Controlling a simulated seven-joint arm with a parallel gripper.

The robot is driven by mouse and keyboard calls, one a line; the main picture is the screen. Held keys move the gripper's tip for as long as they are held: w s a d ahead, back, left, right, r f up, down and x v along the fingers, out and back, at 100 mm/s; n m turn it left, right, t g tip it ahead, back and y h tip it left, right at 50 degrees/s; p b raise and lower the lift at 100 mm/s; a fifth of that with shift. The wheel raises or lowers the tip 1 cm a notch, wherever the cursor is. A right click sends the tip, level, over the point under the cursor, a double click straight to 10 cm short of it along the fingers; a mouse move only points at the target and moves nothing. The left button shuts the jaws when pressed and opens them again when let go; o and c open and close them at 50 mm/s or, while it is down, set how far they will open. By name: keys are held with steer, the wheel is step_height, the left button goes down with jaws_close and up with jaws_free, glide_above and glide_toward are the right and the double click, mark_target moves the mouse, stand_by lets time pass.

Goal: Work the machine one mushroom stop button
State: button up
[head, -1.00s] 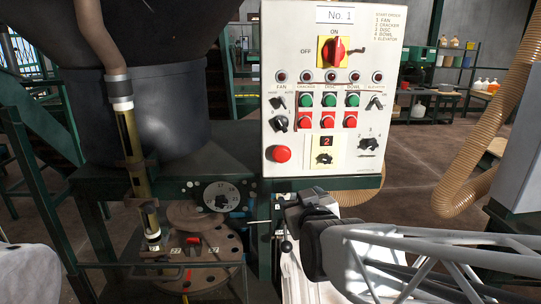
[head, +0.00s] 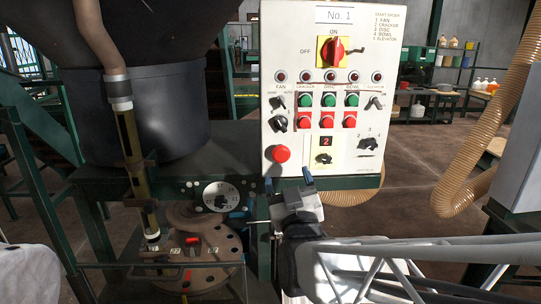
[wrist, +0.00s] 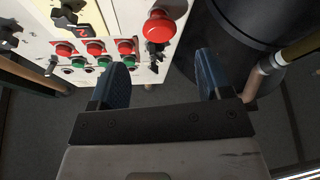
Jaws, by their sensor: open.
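The red mushroom stop button (head: 281,154) sits at the lower left of the white control panel (head: 290,60) labelled No. 1. In the wrist view the mushroom button (wrist: 159,27) is at the top, a little left of the middle and beyond the fingers. My gripper (head: 288,181) is just below the panel's lower left part in the head view, its fingers pointing up. In the wrist view my gripper (wrist: 165,75) is open and empty, with blue fingertips apart. The gap between fingers and button shows; they do not appear to touch.
The panel carries a red ON/OFF switch (head: 333,50), green and red push buttons and black knobs close to the mushroom button. A dark drum (head: 160,110) and a round plate (head: 200,265) stand left of the panel. A ribbed tan hose (head: 480,130) hangs at the right.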

mark_target(282, 156)
steer(key=shift+w+r, duration=0.1)
steer(key=shift+w, duration=0.05)
steer(key=shift+x, duration=3.75)
steer(key=c, duration=1.3)
steer(key=shift+s, duration=0.6)
steer(key=o, duration=1.3)
